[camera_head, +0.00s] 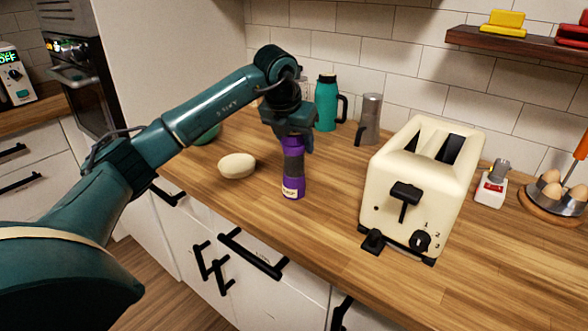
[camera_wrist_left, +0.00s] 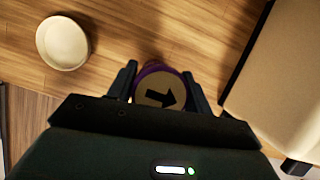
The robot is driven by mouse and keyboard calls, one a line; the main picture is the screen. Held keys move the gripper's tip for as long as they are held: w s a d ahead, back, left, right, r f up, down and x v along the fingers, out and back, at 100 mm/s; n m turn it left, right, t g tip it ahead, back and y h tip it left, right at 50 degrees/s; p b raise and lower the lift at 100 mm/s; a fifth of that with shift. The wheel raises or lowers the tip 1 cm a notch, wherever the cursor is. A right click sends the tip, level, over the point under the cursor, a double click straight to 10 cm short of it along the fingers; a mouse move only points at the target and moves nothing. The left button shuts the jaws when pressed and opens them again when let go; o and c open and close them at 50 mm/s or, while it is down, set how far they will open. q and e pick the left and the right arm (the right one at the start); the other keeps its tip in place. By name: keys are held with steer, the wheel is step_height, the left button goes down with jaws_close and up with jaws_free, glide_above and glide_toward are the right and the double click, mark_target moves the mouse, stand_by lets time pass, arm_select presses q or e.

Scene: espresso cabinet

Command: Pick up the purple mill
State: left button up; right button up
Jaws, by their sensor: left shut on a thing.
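The purple mill (camera_head: 293,171) stands upright on the wooden counter near its front edge, with a dark grey middle and a pale label low on its side. My left gripper (camera_head: 290,135) comes down on it from above and is shut on its upper part. In the left wrist view the mill's round top (camera_wrist_left: 160,90), with a dark arrow on it, sits between the two fingers (camera_wrist_left: 164,88). The fingers hide part of the mill's upper end. My right gripper is not in view.
A cream toaster (camera_head: 418,180) stands to the right of the mill. A pale oval object (camera_head: 237,165) lies to its left. A teal jug (camera_head: 326,103) and a grey pot (camera_head: 370,120) stand behind. The counter (camera_head: 330,190) between mill and toaster is bare.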

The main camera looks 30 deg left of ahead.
arm_select(q)
jaws_close()
steer(key=shift+r, duration=0.1)
